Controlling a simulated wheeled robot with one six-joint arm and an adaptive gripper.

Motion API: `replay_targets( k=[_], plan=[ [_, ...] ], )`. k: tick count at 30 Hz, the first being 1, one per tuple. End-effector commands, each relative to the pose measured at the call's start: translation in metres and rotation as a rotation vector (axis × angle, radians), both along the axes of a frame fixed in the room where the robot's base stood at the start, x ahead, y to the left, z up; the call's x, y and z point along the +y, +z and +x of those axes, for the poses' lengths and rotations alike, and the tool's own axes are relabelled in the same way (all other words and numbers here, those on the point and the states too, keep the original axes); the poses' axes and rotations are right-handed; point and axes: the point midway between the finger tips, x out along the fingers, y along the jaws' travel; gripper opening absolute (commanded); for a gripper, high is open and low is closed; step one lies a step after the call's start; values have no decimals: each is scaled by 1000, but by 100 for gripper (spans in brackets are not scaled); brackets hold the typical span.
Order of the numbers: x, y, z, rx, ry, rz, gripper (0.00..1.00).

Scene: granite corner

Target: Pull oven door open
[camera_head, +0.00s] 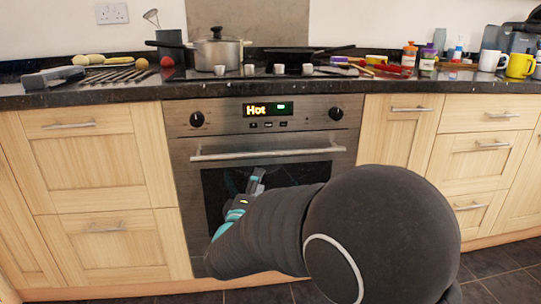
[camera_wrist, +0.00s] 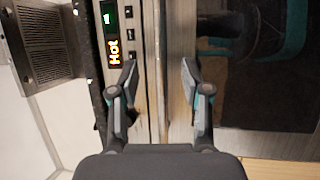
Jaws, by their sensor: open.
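The oven door (camera_head: 310,172) is closed, with a dark glass window and a steel frame. Its long bar handle (camera_head: 265,153) runs across the top of the door, below the control panel (camera_head: 225,117) that reads "Hot". My gripper (camera_head: 257,177) is in front of the door near the middle, just below the handle in the head view; my own arm hides the lower door. In the wrist view, turned sideways, my gripper (camera_wrist: 160,70) is open, its fingers apart on either side of the pale handle strip (camera_wrist: 159,45). I cannot tell if they touch it.
Wooden drawers and cabinets (camera_head: 85,150) flank the oven. The dark granite counter (camera_head: 130,92) above carries a pot (camera_head: 217,52), several bottles, and mugs (camera_head: 520,65). Tiled floor (camera_head: 500,262) shows at lower right.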

Motion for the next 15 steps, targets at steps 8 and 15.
replay_targets(
  k=[8,15],
  plan=[
    [-8,7,41,1,-3,2,48],
    [-15,15,84,0,-1,2,48]
  ],
)
